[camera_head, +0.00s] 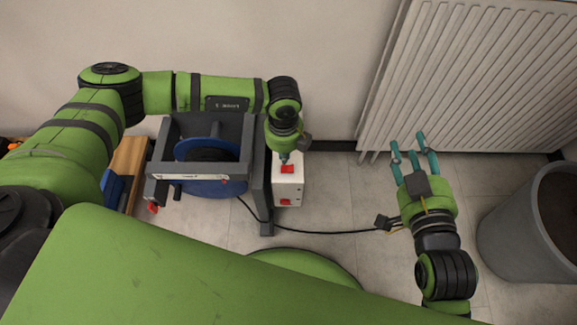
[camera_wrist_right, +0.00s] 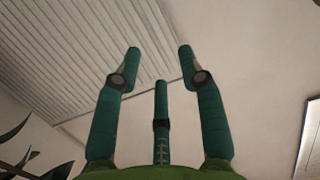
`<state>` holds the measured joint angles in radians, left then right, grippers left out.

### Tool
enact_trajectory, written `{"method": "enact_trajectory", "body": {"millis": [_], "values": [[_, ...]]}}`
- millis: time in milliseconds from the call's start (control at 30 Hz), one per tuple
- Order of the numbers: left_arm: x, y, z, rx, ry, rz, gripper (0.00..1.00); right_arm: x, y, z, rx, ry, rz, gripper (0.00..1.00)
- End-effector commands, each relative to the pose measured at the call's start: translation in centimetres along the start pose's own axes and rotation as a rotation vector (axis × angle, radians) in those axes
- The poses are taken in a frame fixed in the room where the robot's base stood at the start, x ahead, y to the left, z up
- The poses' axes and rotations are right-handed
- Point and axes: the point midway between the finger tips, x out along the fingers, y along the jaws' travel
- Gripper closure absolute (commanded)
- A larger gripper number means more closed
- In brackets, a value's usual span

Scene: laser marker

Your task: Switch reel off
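The reel (camera_head: 212,187) is a blue drum with dark cable in a dark grey frame, left of centre in the head view. A white box (camera_head: 292,190) with two red switches stands on the frame's right side. The upper red switch (camera_head: 288,169) lies just below my left gripper (camera_head: 284,158) in the picture. I cannot tell whether they touch. The left fingers are mostly hidden under the wrist, seen from above. My right gripper (camera_head: 415,158) is far to the right, its three fingers spread and empty. They also show apart in the right wrist view (camera_wrist_right: 160,70).
A white radiator (camera_head: 470,75) is on the wall behind my right gripper. A grey bin (camera_head: 530,225) stands at the far right. A black cable (camera_head: 320,232) runs rightward along the floor from the reel. A wooden piece (camera_head: 128,160) is left of the reel.

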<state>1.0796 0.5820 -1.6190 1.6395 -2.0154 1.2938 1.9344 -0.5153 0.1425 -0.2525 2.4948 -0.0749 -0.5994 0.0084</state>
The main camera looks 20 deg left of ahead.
Motion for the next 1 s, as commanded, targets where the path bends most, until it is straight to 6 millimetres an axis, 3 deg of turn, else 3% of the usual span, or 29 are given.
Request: {"method": "enact_trajectory", "body": {"millis": [1000], "values": [[-1.5,0.0,0.0,0.000,0.000,0.000,1.00,-2.4,1.5,7.7,0.024,-0.410,0.030,0.60]]}}
